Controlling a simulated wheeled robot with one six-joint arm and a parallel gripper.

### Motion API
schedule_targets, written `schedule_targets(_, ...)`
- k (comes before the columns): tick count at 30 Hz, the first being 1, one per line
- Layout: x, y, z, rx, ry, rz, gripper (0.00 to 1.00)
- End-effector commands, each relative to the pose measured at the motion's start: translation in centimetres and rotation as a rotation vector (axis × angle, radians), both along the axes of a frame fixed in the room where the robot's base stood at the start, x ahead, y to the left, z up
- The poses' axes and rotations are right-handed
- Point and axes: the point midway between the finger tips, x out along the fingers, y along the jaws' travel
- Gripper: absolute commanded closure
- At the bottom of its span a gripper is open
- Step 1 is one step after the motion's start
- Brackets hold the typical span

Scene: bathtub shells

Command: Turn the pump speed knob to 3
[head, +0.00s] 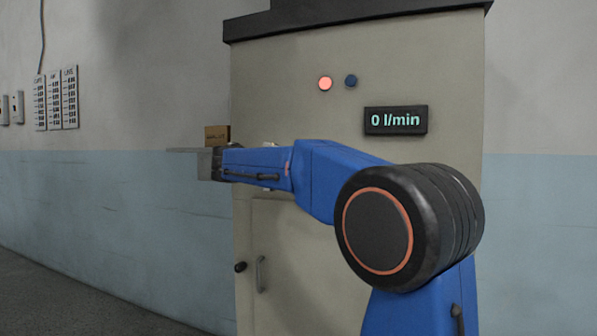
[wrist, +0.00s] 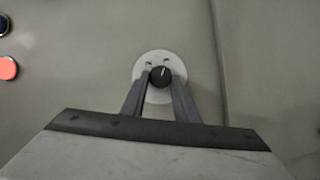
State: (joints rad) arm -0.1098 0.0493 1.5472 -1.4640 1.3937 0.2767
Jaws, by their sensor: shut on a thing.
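The pump speed knob (wrist: 161,77) is a small black round knob with a white pointer line, seen in the wrist view. The line points nearly to the top of the picture, leaning slightly right. The knob sits on a pale round dial plate (wrist: 149,60) with small dark marks too small to read. My gripper (wrist: 161,80) has its two grey fingers closed on the knob, one on each side. The lower part of the dial is partly covered by the fingers. In the head view my blue arm hides the knob.
A grey cabinet (head: 290,120) carries a display (head: 396,120) reading 0 l/min. Above it are a glowing red lamp (head: 325,83) and a dark blue button (head: 351,81).

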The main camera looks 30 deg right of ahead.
Motion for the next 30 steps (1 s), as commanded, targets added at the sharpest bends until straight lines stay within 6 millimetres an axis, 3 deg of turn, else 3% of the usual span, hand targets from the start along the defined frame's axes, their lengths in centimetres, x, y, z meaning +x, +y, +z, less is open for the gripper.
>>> schedule_targets(16, -0.05, -0.05, -0.18, 0.017, -0.017, -0.003, 0.95)
schedule_targets(17, -0.06, -0.05, -0.18, 0.017, -0.017, -0.003, 0.68)
schedule_targets(19, -0.05, -0.05, -0.15, 0.017, -0.017, -0.002, 0.54)
schedule_targets(30, -0.1, 0.31, 0.0, 0.015, -0.019, 0.0, 0.54)
